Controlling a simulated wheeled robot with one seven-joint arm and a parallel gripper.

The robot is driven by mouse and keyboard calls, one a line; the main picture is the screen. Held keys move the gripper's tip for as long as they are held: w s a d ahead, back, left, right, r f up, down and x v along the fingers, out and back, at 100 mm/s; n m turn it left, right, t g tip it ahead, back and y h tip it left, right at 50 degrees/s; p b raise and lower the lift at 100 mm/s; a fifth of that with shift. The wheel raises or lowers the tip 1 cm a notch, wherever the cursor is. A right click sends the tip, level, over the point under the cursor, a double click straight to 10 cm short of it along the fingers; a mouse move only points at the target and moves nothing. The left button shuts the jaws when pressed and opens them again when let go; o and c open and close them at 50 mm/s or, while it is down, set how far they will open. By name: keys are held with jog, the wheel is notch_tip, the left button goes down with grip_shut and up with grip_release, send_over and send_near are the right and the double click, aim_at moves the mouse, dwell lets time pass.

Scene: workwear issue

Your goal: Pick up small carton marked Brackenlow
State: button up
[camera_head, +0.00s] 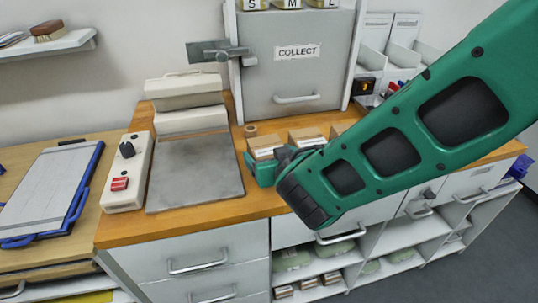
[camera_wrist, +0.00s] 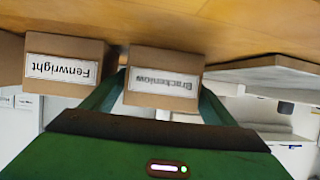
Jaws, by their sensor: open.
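The small carton marked Brackenlow (camera_wrist: 163,80) is a brown box with a white label, upside down in the wrist view. It appears to be the leftmost carton (camera_head: 263,145) on the wooden counter in the head view. My gripper (camera_wrist: 161,92) is open, with one finger toward each side of this carton. In the head view my gripper (camera_head: 262,168) is low at the carton's near side, and its fingertips are partly hidden. I cannot tell whether the fingers touch the carton.
A carton marked Fenwright (camera_wrist: 63,69) stands close beside it, also visible in the head view (camera_head: 306,137). Another carton (camera_head: 341,128) is partly behind my arm. A grey plate (camera_head: 194,172) lies to the left. A tape roll (camera_head: 250,130) and grey cabinet (camera_head: 296,75) are behind.

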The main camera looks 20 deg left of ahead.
aim_at(263, 148)
jog(key=x, duration=0.5)
jog(key=c, duration=1)
jog(key=shift+o, duration=0.2)
jog(key=shift+r, duration=0.1)
